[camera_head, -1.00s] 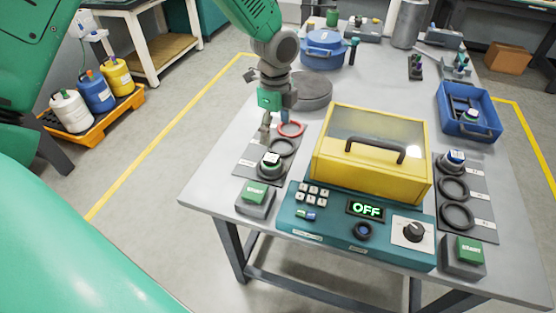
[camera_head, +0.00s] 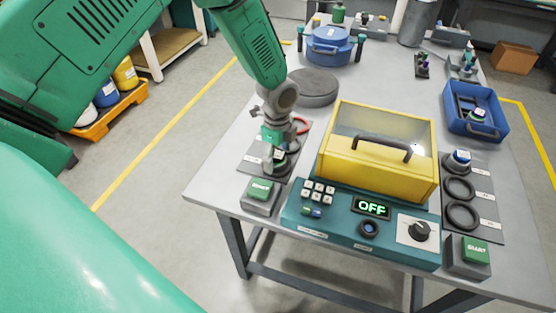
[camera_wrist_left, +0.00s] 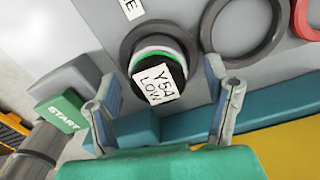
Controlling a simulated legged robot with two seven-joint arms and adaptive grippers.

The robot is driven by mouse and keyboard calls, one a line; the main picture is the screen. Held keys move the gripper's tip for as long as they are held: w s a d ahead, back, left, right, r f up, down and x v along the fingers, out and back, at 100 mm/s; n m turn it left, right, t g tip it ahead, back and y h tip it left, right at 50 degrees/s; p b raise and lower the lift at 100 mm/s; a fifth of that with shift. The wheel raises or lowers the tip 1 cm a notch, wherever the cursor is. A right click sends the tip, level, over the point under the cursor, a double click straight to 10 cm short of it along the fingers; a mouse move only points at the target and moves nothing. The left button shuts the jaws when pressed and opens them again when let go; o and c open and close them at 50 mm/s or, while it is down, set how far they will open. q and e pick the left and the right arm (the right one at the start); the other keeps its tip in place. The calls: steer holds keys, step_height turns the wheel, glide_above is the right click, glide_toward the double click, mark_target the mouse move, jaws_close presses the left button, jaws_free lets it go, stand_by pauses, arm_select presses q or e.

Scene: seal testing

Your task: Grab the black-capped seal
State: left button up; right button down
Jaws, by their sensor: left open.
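The black-capped seal (camera_wrist_left: 158,72), with a green and white band and a label reading "V54 LOW", sits in a black ring on the left grey mat. In the head view the seal (camera_head: 281,160) is partly hidden by my left gripper (camera_head: 270,160). In the left wrist view my left gripper (camera_wrist_left: 155,88) is open and empty, its fingers spread on the near side of the seal, one toward each side. I cannot tell whether a finger touches it. My right gripper is not in view.
A green START button (camera_head: 261,190) stands in front of the left mat. The yellow lidded box (camera_head: 375,170) on a teal console reading OFF is close to the right. Another seal (camera_head: 458,160) stands on the right mat. A blue bin (camera_head: 472,126) lies behind it.

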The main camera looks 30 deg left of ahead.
arm_select(q)
steer(key=shift+a, duration=0.25)
steer(key=c, duration=1.4)
steer(key=shift+c, duration=0.9)
steer(key=shift+d, duration=0.25)
